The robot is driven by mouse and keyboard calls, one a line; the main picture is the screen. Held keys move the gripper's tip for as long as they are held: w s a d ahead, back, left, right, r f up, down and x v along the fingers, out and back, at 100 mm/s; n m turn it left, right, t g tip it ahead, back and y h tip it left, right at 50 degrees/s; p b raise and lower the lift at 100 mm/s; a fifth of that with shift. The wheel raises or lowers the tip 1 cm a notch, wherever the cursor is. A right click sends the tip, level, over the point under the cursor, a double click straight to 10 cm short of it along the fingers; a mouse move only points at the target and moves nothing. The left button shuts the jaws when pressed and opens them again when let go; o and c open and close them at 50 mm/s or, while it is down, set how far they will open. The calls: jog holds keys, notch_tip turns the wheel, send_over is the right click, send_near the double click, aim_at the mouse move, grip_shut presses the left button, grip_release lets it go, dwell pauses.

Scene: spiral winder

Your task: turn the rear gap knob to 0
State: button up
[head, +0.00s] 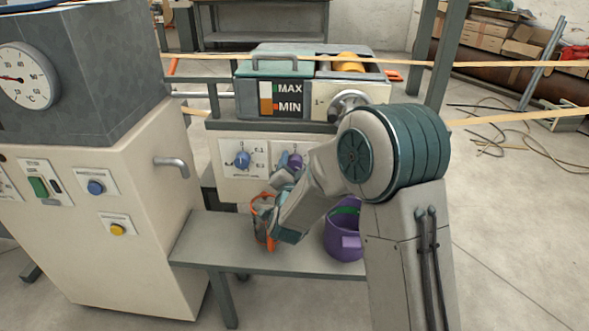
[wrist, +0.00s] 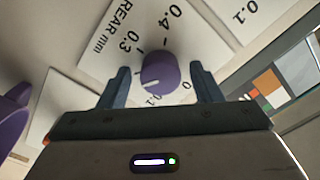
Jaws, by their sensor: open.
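The rear gap knob (wrist: 158,74) is purple and sits on a white dial plate (wrist: 125,30) marked "REAR mm" in the wrist view. The figures 0.3, 0.4, 0.1 and 0 show around it; I cannot clearly make out its pointer setting. My gripper (wrist: 160,70) is open, with one finger on each side of the knob and visible space between. Contact does not show. In the head view the purple knob (head: 295,161) is partly hidden by my arm, to the right of a blue knob (head: 242,159) on its own dial.
A purple pot (head: 343,240) and an orange object (head: 262,218) stand on the grey bench (head: 215,245) below the dials. A handwheel (head: 350,103) is above them. A cream cabinet (head: 105,235) with buttons and a handle stands at left.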

jog(key=shift+w, duration=0.1)
jog(key=c, duration=1)
